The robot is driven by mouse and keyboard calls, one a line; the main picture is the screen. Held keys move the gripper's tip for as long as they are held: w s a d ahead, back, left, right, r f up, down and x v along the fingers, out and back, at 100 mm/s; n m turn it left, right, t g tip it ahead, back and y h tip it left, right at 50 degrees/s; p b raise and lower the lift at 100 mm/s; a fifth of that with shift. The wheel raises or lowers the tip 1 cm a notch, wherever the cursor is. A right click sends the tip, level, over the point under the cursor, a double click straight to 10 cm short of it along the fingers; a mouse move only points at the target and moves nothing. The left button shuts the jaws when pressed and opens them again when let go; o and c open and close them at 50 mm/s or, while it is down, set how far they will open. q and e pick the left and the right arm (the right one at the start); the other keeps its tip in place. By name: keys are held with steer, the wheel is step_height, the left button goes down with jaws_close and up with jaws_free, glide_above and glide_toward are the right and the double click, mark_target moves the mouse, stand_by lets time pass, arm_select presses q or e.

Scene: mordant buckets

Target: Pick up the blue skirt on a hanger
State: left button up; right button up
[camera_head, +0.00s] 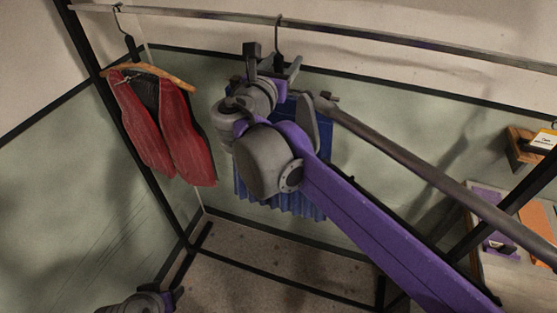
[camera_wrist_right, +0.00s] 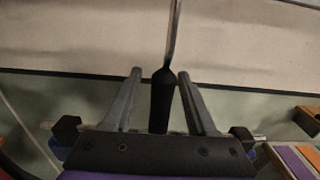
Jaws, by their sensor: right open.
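The blue skirt (camera_head: 300,204) hangs from the rail on its hanger (camera_head: 278,36), in the middle of the head view. My right arm hides much of the skirt. My right gripper (camera_head: 274,66) is up at the hanger, just below its hook. In the right wrist view my right gripper (camera_wrist_right: 161,76) is open. The dark neck of the hanger (camera_wrist_right: 162,98) stands upright between its two fingers, with a gap on the left and little room on the right. Only a grey and purple part of my left arm shows at the bottom left of the head view.
A metal rail (camera_head: 345,35) runs across the top. A red vest (camera_head: 150,120) on a wooden hanger hangs to the left of the skirt. A black frame post (camera_head: 130,130) stands at the left. A shelf with purple and orange items (camera_head: 537,222) is at the right.

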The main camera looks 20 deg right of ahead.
steer(key=shift+w+d, duration=0.1)
steer(key=shift+w, duration=0.1)
steer(key=shift+s, duration=0.2)
steer(key=shift+c, duration=1)
jaws_close()
